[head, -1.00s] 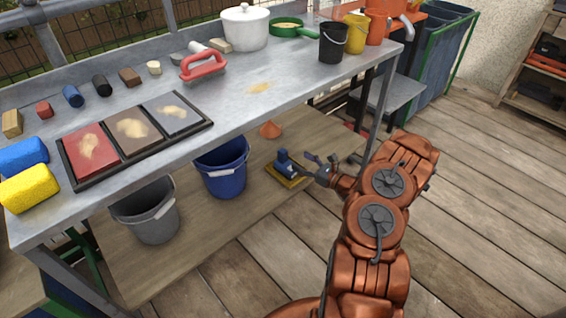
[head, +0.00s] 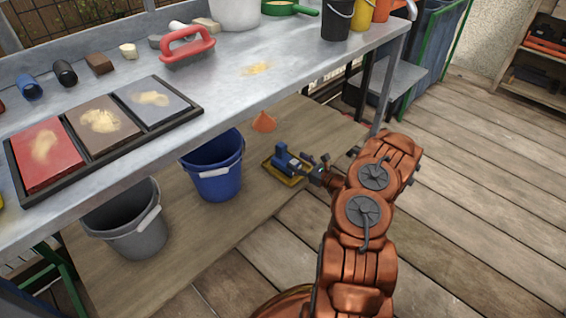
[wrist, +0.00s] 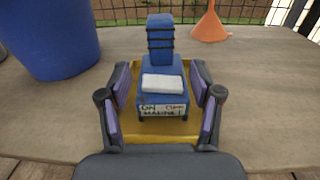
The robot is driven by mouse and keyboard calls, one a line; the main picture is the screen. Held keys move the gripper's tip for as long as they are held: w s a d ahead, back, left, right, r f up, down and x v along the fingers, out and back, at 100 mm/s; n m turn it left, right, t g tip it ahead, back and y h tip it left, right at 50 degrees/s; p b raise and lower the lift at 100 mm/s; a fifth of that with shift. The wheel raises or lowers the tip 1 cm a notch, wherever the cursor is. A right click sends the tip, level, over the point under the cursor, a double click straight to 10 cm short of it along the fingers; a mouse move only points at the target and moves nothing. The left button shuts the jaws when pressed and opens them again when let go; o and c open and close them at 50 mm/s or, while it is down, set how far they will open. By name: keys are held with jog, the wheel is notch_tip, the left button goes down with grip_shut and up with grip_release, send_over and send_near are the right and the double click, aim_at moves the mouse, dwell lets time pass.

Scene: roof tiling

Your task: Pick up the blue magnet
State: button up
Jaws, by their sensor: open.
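The blue magnet (wrist: 163,88) sits upright on a yellow tray (wrist: 180,127) on the lower wooden shelf. It has a ribbed blue handle and a front label whose readable words include "ON" and "MAGNET". In the head view the magnet (head: 286,158) is just left of my gripper (head: 322,166). In the wrist view my gripper (wrist: 160,100) is open, with one purple-padded finger on each side of the magnet. Gaps show between the pads and the magnet's sides.
A blue bucket (head: 214,174) stands left of the magnet, and a grey bucket (head: 130,230) further left. An orange funnel (head: 264,122) is behind it. The metal tabletop (head: 225,88) overhangs the shelf (head: 318,122). Open decking lies to the right.

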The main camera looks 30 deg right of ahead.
aim_at(284, 152)
jog(key=shift+r+b+x, duration=0.15)
jog(key=shift+b+x, duration=0.45)
jog(key=shift+x, duration=1.25)
jog(key=shift+r+b+x, duration=0.1)
jog(key=shift+b+x, duration=0.5)
jog(key=shift+x, duration=1.25)
jog(key=shift+d, duration=0.1)
jog(key=shift+c, duration=0.3)
grip_shut()
